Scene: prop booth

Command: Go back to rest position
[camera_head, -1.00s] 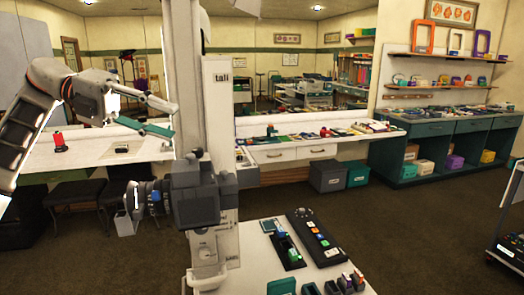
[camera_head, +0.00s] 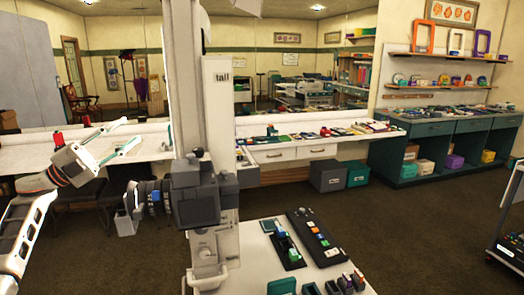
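My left gripper (camera_head: 131,131) is in front of the white bench at the left. Its two fingers, with teal pads, are spread apart and nothing shows between them. My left arm (camera_head: 30,218) comes up from the lower left corner, with the wrist tilted up to the right. I do not see my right gripper.
A white bench (camera_head: 30,152) with red spools (camera_head: 57,138) runs behind the gripper. A tall white column (camera_head: 219,120) stands in the middle. A small white table (camera_head: 262,254) with dark trays is at the front. Dark carpet (camera_head: 410,225) is open at the right.

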